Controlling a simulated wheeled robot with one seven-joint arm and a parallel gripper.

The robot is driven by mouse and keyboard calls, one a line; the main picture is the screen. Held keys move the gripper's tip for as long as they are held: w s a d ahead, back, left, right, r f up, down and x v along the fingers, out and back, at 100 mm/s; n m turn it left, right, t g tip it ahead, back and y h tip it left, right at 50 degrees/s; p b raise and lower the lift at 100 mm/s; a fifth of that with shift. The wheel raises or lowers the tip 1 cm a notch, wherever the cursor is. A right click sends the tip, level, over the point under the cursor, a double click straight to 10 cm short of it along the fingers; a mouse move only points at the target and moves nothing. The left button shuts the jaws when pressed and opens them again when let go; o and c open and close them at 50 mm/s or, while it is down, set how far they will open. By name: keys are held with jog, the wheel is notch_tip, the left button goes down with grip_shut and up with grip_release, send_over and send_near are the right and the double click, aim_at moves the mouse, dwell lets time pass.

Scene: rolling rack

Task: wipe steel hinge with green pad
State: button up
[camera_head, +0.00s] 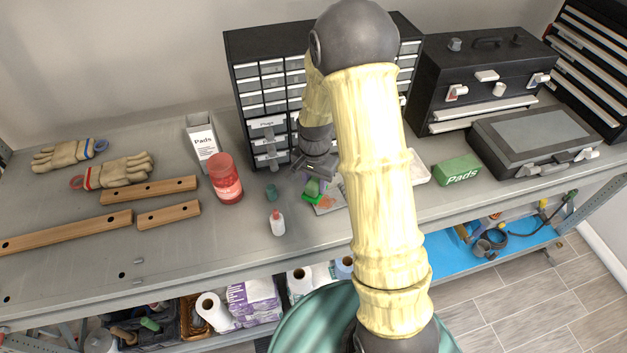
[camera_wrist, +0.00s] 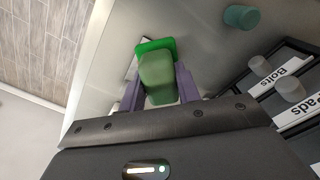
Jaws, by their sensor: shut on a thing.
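My gripper (camera_head: 316,176) is low over the workbench, in front of the drawer cabinet. In the wrist view its purple fingers (camera_wrist: 159,92) are shut on the green pad, gripping its dull green block (camera_wrist: 157,75). The pad's bright green face (camera_wrist: 153,45) shows beyond the block, and it also shows below the gripper in the head view (camera_head: 312,196). A flat pale card with a reddish mark (camera_head: 328,204) lies beside the pad. I cannot make out the steel hinge for certain; the pad, gripper and arm hide part of that area. I cannot tell whether the pad touches anything.
A teal cap (camera_head: 271,191), a small white bottle (camera_head: 277,224) and a red jar (camera_head: 225,180) stand left of my gripper. Wooden bars (camera_head: 150,190) and gloves (camera_head: 115,172) lie left.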

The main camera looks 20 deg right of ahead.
jog(key=shift+f+b, duration=1.1)
jog(key=shift+f, duration=0.8)
jog(key=shift+f+b, duration=0.7)
jog(key=shift+f, duration=0.25)
jog(key=shift+w+d+r, duration=0.1)
jog(key=shift+d, duration=1.75)
jog(key=shift+w+d, duration=0.15)
jog(key=shift+d, duration=1.75)
